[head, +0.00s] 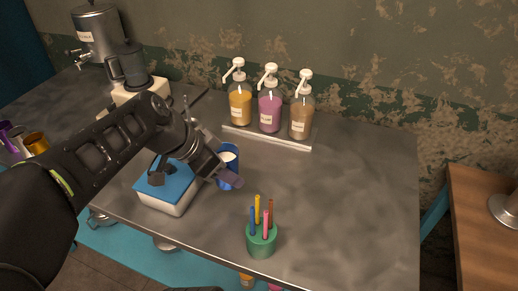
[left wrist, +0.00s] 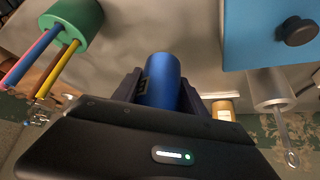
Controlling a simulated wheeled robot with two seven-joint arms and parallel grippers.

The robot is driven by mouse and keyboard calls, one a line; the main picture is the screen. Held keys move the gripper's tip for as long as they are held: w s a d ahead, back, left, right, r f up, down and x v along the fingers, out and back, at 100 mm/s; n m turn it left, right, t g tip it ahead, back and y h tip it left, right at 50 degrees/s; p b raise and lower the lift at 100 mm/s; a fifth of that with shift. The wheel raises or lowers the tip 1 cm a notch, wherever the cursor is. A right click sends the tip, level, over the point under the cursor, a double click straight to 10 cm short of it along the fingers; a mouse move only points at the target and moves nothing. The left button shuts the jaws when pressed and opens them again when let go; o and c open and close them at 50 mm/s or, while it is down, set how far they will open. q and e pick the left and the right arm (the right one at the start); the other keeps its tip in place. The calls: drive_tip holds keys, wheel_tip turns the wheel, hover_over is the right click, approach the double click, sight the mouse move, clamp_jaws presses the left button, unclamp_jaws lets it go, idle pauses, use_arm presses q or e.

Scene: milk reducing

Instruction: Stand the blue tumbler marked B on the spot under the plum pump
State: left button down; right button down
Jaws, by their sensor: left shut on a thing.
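The blue tumbler (head: 229,163) stands upright in the head view, with something white inside near its rim. My left gripper (head: 226,170) is shut around it. The tumbler also shows between the fingers in the left wrist view (left wrist: 160,82), with a dark label whose letter I cannot read. Whether its base touches the counter is unclear. The plum pump bottle (head: 270,108) is the middle of three on a pale tray (head: 268,137) at the wall, to the right of and behind my left gripper. The counter in front of it looks bare. My right gripper is not in view.
A white box with a blue lid (head: 168,184) sits just left of the tumbler. A green pot of pencils (head: 261,242) stands near the front edge. Amber (head: 240,108) and brown (head: 300,120) pump bottles flank the plum one. The counter's right side is clear.

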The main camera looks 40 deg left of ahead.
use_arm(q)
drive_tip(key=shift+w, duration=0.1)
drive_tip(key=w+a+p, duration=0.1)
drive_tip(key=w+a, duration=0.1)
drive_tip(key=w, duration=0.4)
drive_tip(key=w+a+f+p, duration=0.1)
drive_tip(key=w+a+p, duration=0.1)
drive_tip(key=w, duration=0.4)
drive_tip(key=w+a+p, duration=0.1)
drive_tip(key=w+a, duration=0.1)
drive_tip(key=w, duration=0.4)
drive_tip(key=shift+w+f+p, duration=0.3)
drive_tip(key=shift+f+p, duration=0.05)
drive_tip(key=shift+p, duration=0.05)
drive_tip(key=shift+f, duration=0.2)
drive_tip(key=shift+f, duration=0.1)
wheel_tip(320, 180, down, 4)
drive_tip(key=shift+s+r+p, duration=0.1)
drive_tip(key=shift+r+p, duration=0.1)
drive_tip(key=shift+p, duration=0.1)
drive_tip(key=shift+f+p, duration=0.3)
drive_tip(key=shift+w+f, duration=0.2)
drive_tip(key=shift+w, duration=0.05)
